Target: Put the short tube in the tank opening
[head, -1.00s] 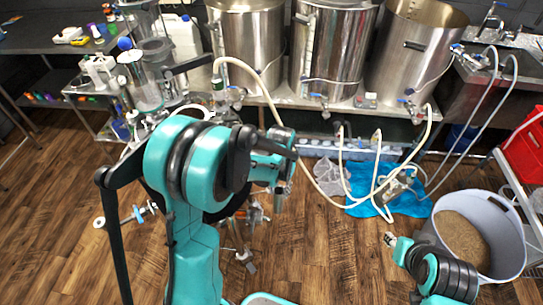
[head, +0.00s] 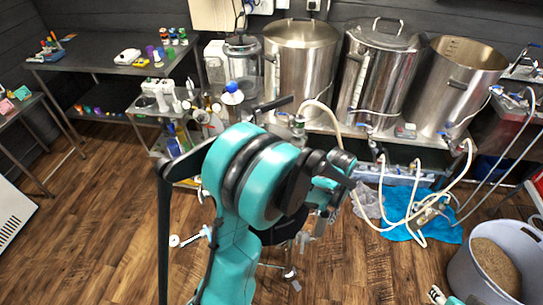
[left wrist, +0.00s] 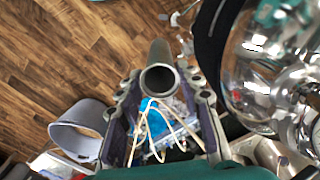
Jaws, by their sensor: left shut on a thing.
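My left gripper (left wrist: 165,112) is shut on the short tube (left wrist: 158,80), a grey metal pipe with its round open end facing the left wrist camera. In the head view the left gripper (head: 322,212) is partly hidden behind my teal arm, and the tube is hard to make out there. A shiny, rounded metal-and-glass vessel (left wrist: 262,55) stands close on the right in the left wrist view, apart from the tube. I cannot tell which opening is the tank opening. A small part of my right arm shows at the bottom right of the head view; its gripper cannot be made out clearly.
Three steel kettles (head: 300,65) stand on a rack, with pale hoses (head: 400,222) hanging to a blue cloth (head: 398,205). A grey bucket of grain (head: 470,275) stands right. A dark table (head: 110,72) stands left. Wooden floor (head: 110,220) is clear at left.

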